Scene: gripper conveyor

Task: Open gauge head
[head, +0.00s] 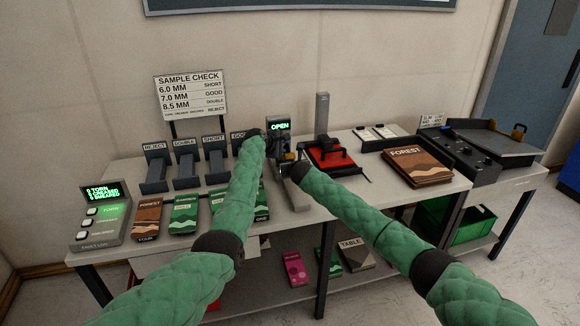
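The gauge (279,126) stands at the middle of the bench, and its small green display reads OPEN. My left arm reaches up to it, and the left gripper (272,139) is at the gauge's front left, just below the display. The fingers are small and dark there, so I cannot tell whether they are open or touching the gauge. My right arm ends just below and to the right, with the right gripper (287,158) close in front of the gauge. Its fingers are mostly hidden by the cuff. The gauge's head and lower part are partly covered by the grippers.
Left of the gauge are several labelled chutes (185,160), a sample check sign (191,93), a button console (99,218) and a row of packs (147,218). To the right are a red-based press (328,155), brown FOREST packs (417,166) and a grey machine (495,142).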

